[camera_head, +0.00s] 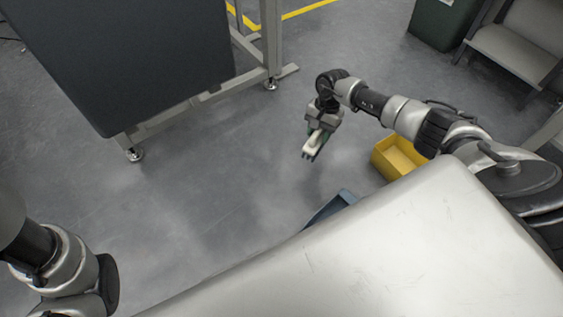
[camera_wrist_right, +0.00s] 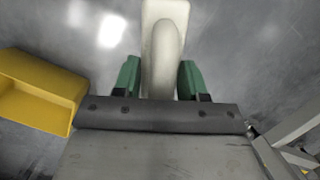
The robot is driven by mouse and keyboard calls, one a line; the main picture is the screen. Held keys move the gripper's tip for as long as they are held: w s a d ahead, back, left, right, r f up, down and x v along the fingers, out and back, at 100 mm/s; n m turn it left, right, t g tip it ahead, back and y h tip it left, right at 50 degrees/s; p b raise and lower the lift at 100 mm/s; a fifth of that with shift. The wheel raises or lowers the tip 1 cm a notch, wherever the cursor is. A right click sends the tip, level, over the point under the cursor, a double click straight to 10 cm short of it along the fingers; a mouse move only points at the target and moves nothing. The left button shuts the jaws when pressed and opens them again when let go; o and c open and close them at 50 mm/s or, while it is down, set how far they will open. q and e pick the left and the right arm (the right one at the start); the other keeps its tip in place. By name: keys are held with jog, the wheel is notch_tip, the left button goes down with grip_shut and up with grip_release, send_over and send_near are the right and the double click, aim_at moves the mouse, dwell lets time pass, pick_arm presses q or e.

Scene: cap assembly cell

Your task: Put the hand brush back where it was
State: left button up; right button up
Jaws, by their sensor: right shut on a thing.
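The hand brush (camera_wrist_right: 165,45) is pale cream, with a rounded handle that shows between the green fingers in the right wrist view. In the head view the hand brush (camera_head: 313,143) is small and points down and forward from my gripper. My right gripper (camera_head: 311,150) is shut on it and holds it over the grey floor; it also shows in the right wrist view (camera_wrist_right: 160,78). The bristles cannot be made out. Of my left arm only links show at the lower left of the head view; its gripper is out of view.
A yellow bin (camera_head: 398,157) stands right of my right gripper and also shows in the right wrist view (camera_wrist_right: 40,90). A blue container (camera_head: 331,208) is partly hidden behind my white body. A dark-panelled table (camera_head: 125,60) with metal legs stands at upper left. Open floor lies between.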

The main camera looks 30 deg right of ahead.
jog(key=w+a+f+b, duration=0.1)
jog(key=a+f+b, duration=0.2)
jog(key=w+a+f+b, duration=0.2)
jog(key=a+f+b, duration=0.1)
jog(key=f+b, duration=0.1)
jog(key=w+a+f+b, duration=0.2)
jog(key=a+f+b, duration=0.2)
jog(key=shift+w, duration=0.15)
jog(key=shift+r, duration=0.1)
jog(key=o, duration=1)
